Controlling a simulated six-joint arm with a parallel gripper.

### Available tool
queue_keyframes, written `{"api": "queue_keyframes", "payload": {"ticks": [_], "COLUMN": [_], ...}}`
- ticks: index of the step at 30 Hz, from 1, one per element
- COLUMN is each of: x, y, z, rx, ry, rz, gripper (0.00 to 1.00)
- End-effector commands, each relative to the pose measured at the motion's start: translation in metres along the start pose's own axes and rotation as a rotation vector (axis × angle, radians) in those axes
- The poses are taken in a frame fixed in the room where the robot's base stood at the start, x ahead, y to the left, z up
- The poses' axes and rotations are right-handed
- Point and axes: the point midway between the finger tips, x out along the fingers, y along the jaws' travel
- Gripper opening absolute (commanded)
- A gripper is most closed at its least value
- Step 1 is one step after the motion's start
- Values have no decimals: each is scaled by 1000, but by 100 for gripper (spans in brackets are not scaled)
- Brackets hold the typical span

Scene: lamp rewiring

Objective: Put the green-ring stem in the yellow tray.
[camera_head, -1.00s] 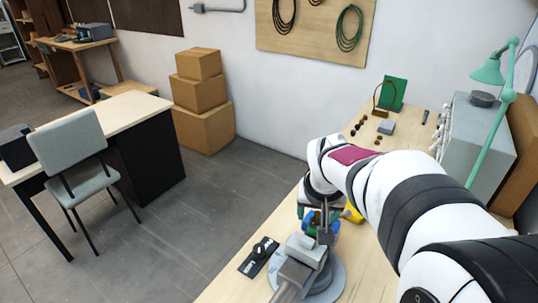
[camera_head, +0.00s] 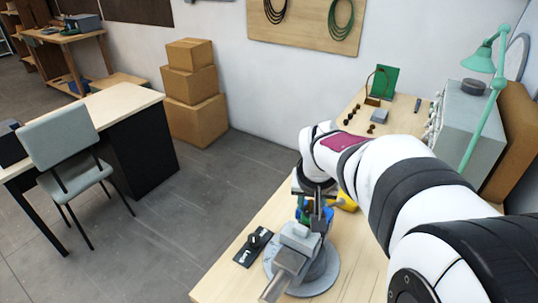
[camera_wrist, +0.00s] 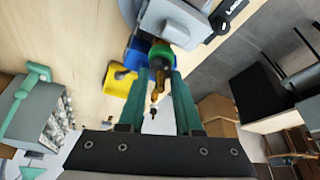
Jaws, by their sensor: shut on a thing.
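The green-ring stem (camera_wrist: 160,52) shows in the wrist view, with a green band and a brass-coloured part pointing back toward my wrist. My gripper (camera_wrist: 158,70) has its two teal fingers shut on it, one on each side. The stem's far end is over or at the grey vise (camera_wrist: 183,22); I cannot tell whether it is in the vise jaws. The yellow tray (camera_wrist: 117,82) lies just left of my fingers, and its edge shows behind my arm in the head view (camera_head: 348,203). The stem is mostly hidden in the head view.
A blue tray (camera_wrist: 136,52) is close beside the yellow one. A black switch plate (camera_head: 253,247) lies left of the vise on the wooden bench. Small dark parts (camera_head: 371,128) and a green board (camera_head: 384,82) are at the bench's far end. A teal lamp (camera_head: 483,90) stands at right.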

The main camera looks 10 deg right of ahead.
Motion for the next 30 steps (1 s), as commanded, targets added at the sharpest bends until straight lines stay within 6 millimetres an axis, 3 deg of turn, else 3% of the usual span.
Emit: {"api": "queue_keyframes", "payload": {"ticks": [23, 26, 30], "x": [-1, -6, -26], "y": [0, 0, 0], "z": [-1, -3, -12], "rx": [0, 0, 1], "ry": [3, 5, 6], "rz": [0, 0, 0], "gripper": [0, 0, 0]}}
